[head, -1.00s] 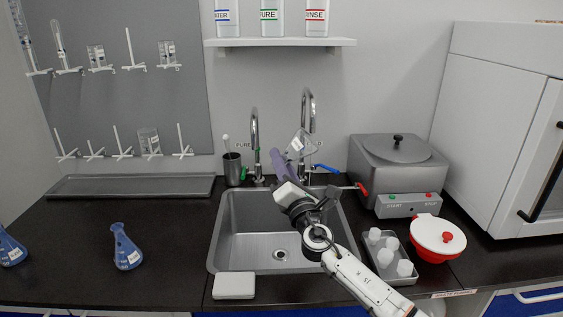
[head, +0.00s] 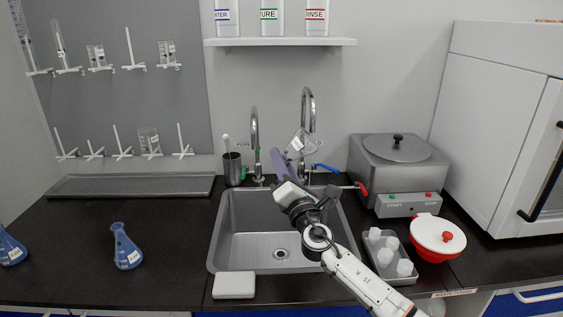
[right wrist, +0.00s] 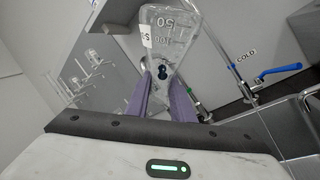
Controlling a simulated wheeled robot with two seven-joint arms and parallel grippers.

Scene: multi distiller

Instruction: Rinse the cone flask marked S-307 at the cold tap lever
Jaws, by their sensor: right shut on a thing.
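My right gripper (head: 283,163) is over the back of the sink with its purple fingers shut on a clear cone flask (head: 301,142). In the right wrist view the fingers (right wrist: 165,92) close around the flask's narrow part (right wrist: 163,64), and its wide end points away. Its white label is seen edge-on, with only an "S" legible. The flask is tilted beside the right tap's spout (head: 312,112); whether it is directly under it I cannot tell. The blue cold tap lever (head: 328,169) is right of the flask and also shows in the wrist view (right wrist: 278,72). No water is visible. My left gripper is out of view.
The sink (head: 243,258) lies below my gripper. A second tap (head: 255,140) stands to the left, with a dark cup (head: 232,170) beside it. A steel bath (head: 398,165) and a tray of white pieces (head: 401,277) are at right. Blue-filled flasks (head: 126,248) stand at left.

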